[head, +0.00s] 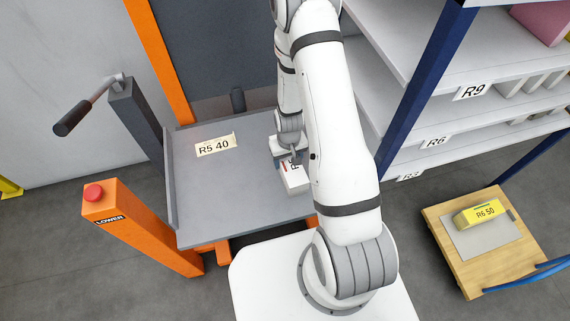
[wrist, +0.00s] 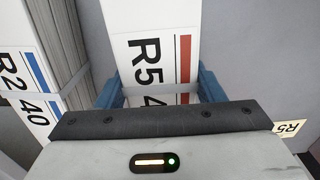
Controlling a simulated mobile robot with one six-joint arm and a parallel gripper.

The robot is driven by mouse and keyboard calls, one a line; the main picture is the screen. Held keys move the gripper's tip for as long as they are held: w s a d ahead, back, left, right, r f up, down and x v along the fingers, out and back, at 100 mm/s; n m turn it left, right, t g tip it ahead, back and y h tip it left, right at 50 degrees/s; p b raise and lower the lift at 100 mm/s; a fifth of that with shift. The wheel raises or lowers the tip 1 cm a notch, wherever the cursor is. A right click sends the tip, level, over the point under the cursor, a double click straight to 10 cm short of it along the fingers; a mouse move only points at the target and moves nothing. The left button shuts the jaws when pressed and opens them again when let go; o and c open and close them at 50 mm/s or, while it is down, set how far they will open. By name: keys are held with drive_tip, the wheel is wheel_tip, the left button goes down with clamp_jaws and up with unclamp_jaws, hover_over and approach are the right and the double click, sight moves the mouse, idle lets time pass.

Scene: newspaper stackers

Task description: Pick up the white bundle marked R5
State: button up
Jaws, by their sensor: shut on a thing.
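The white bundle marked R5 (wrist: 150,50) has a red stripe beside its black lettering and a pale strap across it. In the wrist view, the blue fingers of my gripper (wrist: 160,90) are on both sides of it, shut on it. In the head view, a white bundle (head: 294,180) shows under my gripper (head: 291,156), over the right part of a grey platform (head: 215,195). My arm hides part of it there. I cannot tell whether it touches the platform.
A white bundle marked R2 40 (wrist: 30,95) with a blue stripe stands close on the left in the wrist view. A label R5 40 (head: 215,146) lies on the platform. Shelves with a blue post (head: 425,85) stand right; an orange post (head: 150,230) stands left.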

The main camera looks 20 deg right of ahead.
drive_tip(key=c, duration=0.7)
drive_tip(key=shift+o, duration=0.2)
drive_tip(key=shift+r, duration=0.1)
